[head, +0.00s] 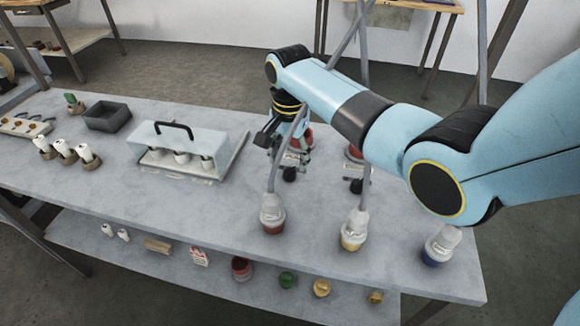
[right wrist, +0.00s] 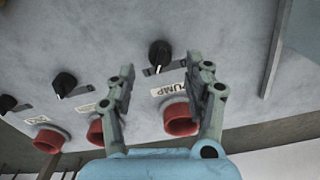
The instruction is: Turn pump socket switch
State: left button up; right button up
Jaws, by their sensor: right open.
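Nothing is between the fingers. In the head view my right gripper (head: 287,145) hangs over the table by the sockets, beside a black knob (head: 289,174). It partly hides the sockets there, and I cannot tell which is the pump's in that view. My left gripper is out of view.
Another knob (head: 356,185) is to the right. Plugs with red (head: 272,222), yellow (head: 352,241) and blue (head: 436,254) ends stand along the table's front, with grey cables rising near my arm. A clear-covered case (head: 178,148) stands left; the table (head: 225,225) is bare in front.

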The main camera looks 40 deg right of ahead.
aim_at(290, 169)
jog(key=shift+f, duration=1.95)
grip_shut()
